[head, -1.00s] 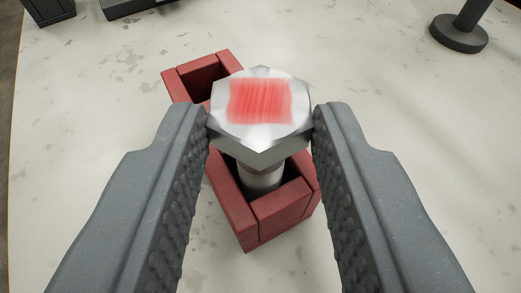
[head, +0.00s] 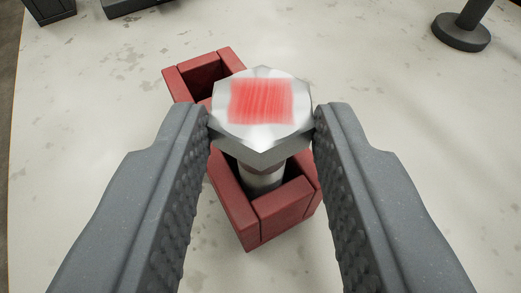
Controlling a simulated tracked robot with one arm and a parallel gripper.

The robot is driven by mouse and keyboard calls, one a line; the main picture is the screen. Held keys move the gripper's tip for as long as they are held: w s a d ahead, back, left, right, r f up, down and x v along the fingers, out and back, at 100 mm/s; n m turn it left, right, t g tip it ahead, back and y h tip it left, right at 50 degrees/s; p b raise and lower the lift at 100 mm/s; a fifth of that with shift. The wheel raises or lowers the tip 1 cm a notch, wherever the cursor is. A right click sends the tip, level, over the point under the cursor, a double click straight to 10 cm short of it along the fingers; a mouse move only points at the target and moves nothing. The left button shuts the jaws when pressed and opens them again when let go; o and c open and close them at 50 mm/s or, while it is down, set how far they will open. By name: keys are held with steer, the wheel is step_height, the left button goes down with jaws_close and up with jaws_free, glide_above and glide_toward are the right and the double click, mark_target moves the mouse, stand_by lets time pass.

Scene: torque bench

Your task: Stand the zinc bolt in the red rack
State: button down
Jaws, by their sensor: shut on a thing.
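The zinc bolt (head: 262,135) is silver with a hexagonal head and a red painted patch on top. It is upright, head up. My gripper (head: 262,118) is shut on the bolt's head, one finger on each side. The red rack (head: 285,212) stands on the bench below, with square openings. The bolt's shank goes down over the near opening and its lower end is hidden by the rack walls. I cannot tell how deep it reaches. The head is above the rack's rim. The far opening looks empty; the rack's middle is hidden behind the bolt head.
The pale stained bench top (head: 400,120) is clear around the rack. A dark round base with a post (head: 460,32) stands at the far right. A dark box (head: 50,10) and another dark object (head: 135,7) lie at the far left edge.

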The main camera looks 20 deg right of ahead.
stand_by(0.4)
steer(key=c, duration=0.9)
jaws_free()
steer(key=shift+s, duration=0.15)
steer(key=shift+p+v, duration=1.45)
steer(key=shift+v, duration=5.3)
steer(key=shift+a, duration=0.1)
